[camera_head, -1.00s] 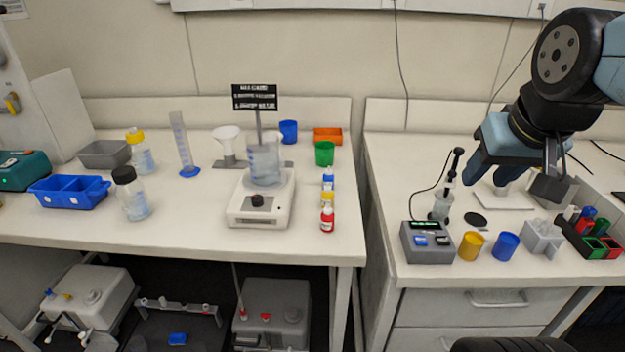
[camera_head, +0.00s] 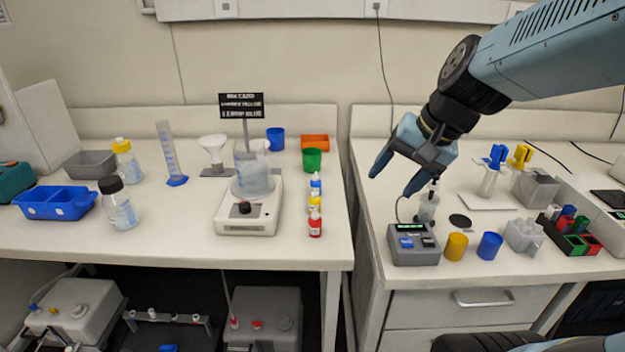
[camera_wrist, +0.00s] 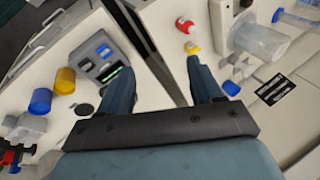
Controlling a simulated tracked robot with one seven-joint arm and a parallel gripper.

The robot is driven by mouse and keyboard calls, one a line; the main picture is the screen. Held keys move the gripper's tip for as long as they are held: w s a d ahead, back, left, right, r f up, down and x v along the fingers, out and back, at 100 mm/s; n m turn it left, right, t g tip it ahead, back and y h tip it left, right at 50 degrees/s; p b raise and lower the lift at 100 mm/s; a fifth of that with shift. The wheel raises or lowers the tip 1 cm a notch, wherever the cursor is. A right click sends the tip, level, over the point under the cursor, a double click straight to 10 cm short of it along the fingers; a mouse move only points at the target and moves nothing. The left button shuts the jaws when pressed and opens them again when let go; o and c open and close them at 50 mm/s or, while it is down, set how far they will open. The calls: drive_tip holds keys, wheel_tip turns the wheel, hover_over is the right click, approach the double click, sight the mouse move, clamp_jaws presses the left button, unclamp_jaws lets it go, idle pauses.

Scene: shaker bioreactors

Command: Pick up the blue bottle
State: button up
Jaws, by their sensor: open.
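The small blue bottle (camera_head: 315,183) stands upright at the back of a short row on the left bench, behind a yellow bottle (camera_head: 314,203) and a red bottle (camera_head: 315,223). My gripper (camera_head: 397,176) is open and empty in the air, to the right of the row and above the gap between the benches. In the wrist view, the red bottle (camera_wrist: 185,25) and yellow bottle (camera_wrist: 193,47) show beyond the right finger. I cannot make out the blue bottle there for sure; that finger may hide it.
A stirrer (camera_head: 248,212) with a beaker stands left of the bottles. A green cup (camera_head: 312,160) and blue cup (camera_head: 275,139) are behind. On the right bench, a grey device (camera_head: 412,247) and a yellow cup (camera_head: 455,247) stand near the front edge.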

drive_tip(key=w+a+f+m+g+y, duration=0.1)
drive_tip(key=w+a+f+m+y, duration=0.35)
drive_tip(key=w+a, duration=0.2)
drive_tip(key=m+t+y, duration=0.3)
drive_tip(key=m+t, duration=0.2)
drive_tip(key=m, duration=1.1)
approach(311, 183)
drive_tip(key=w+a+f, duration=0.2)
drive_tip(key=w, duration=0.1)
drive_tip(key=shift+w+f, duration=0.1)
drive_tip(key=shift+w, duration=0.1)
drive_tip(key=shift+w+a+f, duration=0.25)
drive_tip(key=shift+w+a, duration=0.1)
drive_tip(key=shift+a, duration=0.15)
drive_tip(key=shift+x, duration=3.1)
drive_tip(key=shift+s, duration=0.15)
drive_tip(key=c, duration=0.9)
drive_tip(key=shift+c, duration=0.2)
drive_tip(key=shift+r, duration=0.1)
